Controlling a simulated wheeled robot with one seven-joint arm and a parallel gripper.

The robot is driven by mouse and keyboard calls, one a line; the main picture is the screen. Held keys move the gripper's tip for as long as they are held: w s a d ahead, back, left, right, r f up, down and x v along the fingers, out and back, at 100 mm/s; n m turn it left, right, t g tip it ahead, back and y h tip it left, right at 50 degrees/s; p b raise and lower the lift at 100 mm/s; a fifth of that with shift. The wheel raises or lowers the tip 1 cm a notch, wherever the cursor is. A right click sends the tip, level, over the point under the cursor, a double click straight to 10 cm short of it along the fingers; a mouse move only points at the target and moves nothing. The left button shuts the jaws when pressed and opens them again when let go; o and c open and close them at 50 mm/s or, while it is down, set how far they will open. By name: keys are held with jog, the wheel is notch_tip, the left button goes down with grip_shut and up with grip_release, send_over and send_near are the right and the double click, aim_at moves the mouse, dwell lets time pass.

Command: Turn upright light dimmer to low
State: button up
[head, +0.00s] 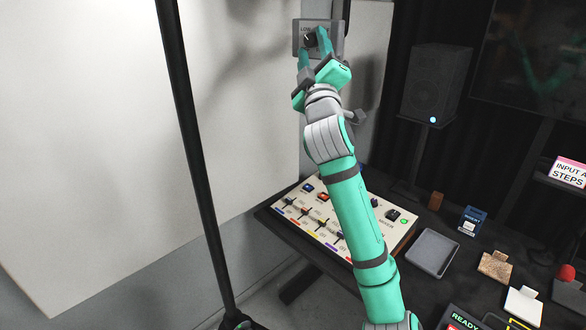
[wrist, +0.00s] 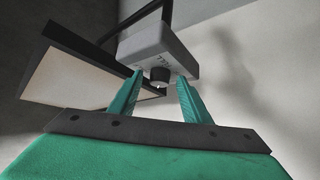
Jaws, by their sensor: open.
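The light dimmer is a grey box (head: 336,38) on the wall at the top of the head view, with a dark round knob (head: 310,38) on its face and a "LOW" label at the upper left. In the wrist view the box (wrist: 150,42) is ahead of me, and its knob (wrist: 160,75) hangs between my fingers. My gripper (wrist: 160,90) is open, with one green finger on each side of the knob. I cannot tell whether either finger touches it. In the head view my gripper (head: 314,48) partly covers the dimmer.
A mixing console (head: 310,215) with sliders sits on the black table below my arm. A grey tray (head: 433,252) is to its right. A speaker (head: 432,85) stands behind. A dark vertical pole (head: 190,130) and white panel (head: 90,130) are at left.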

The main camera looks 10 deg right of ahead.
jog(key=shift+w+a+f+m+t+h, duration=0.1)
jog(key=shift+m+h, duration=1.15)
jog(key=shift+m, duration=0.2)
jog(key=shift+w+a+f+m+t+h, duration=0.1)
jog(key=shift+w+a+f+m+h, duration=0.05)
jog(key=shift+m+h, duration=1.15)
jog(key=shift+w+a+f+m+t+h, duration=0.1)
jog(key=shift+m+h, duration=1.05)
jog(key=shift+m, duration=0.4)
jog(key=shift+w+a+m+g+h, duration=0.1)
jog(key=shift+m+g+h, duration=0.4)
jog(key=shift+m+h, duration=1.4)
jog(key=shift+w+a+m+g+h, duration=0.1)
jog(key=shift+m+g+h, duration=0.55)
jog(key=shift+m+h, duration=0.45)
jog(key=shift+a+m+g+h, duration=0.1)
jog(key=shift+m+g+h, duration=0.65)
jog(key=shift+m, duration=0.65)
